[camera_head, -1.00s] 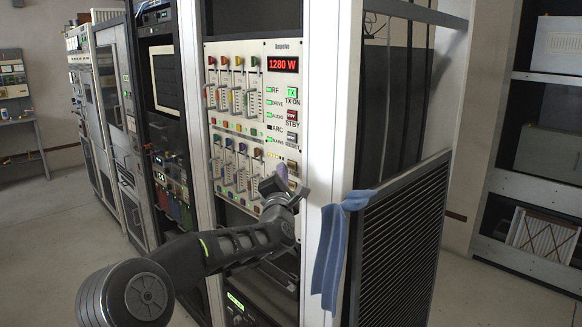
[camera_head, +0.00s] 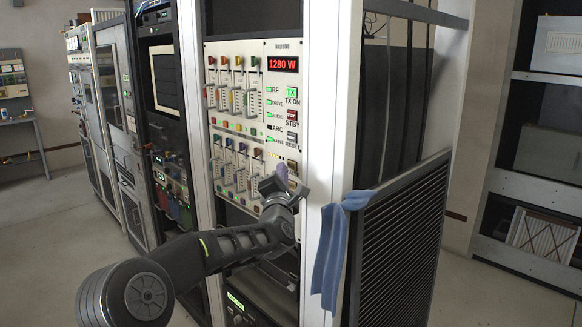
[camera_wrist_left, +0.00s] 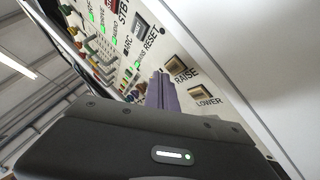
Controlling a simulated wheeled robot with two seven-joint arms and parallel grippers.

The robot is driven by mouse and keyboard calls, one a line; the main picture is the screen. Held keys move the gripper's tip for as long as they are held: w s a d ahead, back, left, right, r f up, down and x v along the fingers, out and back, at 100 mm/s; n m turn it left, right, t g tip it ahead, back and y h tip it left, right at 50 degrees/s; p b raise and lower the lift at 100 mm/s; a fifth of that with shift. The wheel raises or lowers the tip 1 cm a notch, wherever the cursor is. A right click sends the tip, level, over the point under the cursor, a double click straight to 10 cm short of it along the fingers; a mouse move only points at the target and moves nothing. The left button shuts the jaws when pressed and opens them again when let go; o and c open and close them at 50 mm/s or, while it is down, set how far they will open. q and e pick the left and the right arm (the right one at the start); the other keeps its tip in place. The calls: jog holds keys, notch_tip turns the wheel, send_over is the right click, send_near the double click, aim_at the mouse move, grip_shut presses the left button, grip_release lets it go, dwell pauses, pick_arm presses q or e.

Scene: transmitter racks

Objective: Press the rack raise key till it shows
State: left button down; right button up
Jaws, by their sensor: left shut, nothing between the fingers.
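The RAISE key (camera_wrist_left: 176,64) is a small pale square in a dark frame, with its label below it, on the cream transmitter panel (camera_head: 264,97). The LOWER key (camera_wrist_left: 199,91) sits beside it. My left gripper (camera_head: 282,174) is shut and empty at the lower right of the panel. In the left wrist view its purple-grey fingers (camera_wrist_left: 160,82) end close beside the RAISE key. I cannot tell whether they touch the panel. In the head view the gripper hides part of this key area. The red display (camera_head: 283,64) reads 1280 W. My right gripper is not in view.
A white rack post (camera_head: 319,120) stands just right of the gripper. Sliders and coloured knobs fill the panel's left part. Open floor (camera_head: 480,300) lies to the right.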

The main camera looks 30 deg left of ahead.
pick_arm(q)
jog(key=shift+w, duration=0.1)
dwell(0.6)
jog(key=shift+w+d+b, duration=0.1)
jog(key=shift+w+b, duration=0.25)
jog(key=shift+b, duration=0.05)
jog(key=shift+w+d, duration=0.1)
jog(key=shift+w, duration=0.2)
dwell(0.6)
jog(key=shift+s+f+b, duration=0.1)
jog(key=shift+s+b, duration=0.2)
jog(key=shift+b, duration=0.4)
jog(key=shift+s+a+b, duration=0.2)
jog(key=shift+s+b, duration=0.2)
jog(key=shift+b, duration=0.1)
